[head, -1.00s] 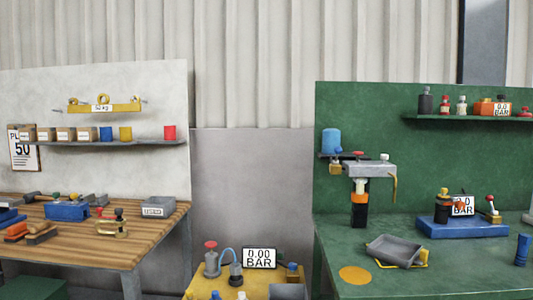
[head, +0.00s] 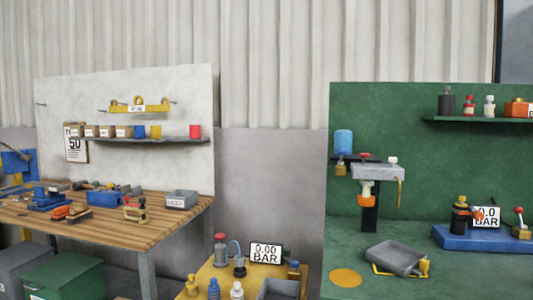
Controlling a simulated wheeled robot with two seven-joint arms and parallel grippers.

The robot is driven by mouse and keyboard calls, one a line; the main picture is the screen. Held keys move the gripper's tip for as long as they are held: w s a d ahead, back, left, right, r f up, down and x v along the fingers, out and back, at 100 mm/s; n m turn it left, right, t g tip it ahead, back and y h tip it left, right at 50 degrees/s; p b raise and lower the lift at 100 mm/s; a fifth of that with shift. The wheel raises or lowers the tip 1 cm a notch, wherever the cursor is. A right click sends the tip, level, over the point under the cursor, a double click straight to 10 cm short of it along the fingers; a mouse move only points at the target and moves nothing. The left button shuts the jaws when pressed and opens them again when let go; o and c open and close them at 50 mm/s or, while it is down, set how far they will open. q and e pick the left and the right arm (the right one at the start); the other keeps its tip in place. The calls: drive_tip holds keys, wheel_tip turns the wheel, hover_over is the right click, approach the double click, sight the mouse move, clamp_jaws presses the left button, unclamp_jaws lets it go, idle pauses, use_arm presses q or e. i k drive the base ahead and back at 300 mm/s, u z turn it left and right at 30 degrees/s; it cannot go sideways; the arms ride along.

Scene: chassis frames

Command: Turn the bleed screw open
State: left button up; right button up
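I cannot single out the bleed screw at this size. A blue unit (head: 470,238) with a black and orange cylinder (head: 460,215), a gauge reading 0.0 BAR (head: 486,216) and a red-knobbed lever (head: 519,215) sits on the green bench at the right. Neither of my grippers shows in the head view.
A grey tray (head: 396,257) lies on the green bench (head: 440,278). A green box (head: 64,277) stands low at the left. A grey panel fills the gap between the benches.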

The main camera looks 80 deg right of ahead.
sight(392, 161)
drive_tip(key=k, duration=1.25)
drive_tip(key=z, duration=2.05)
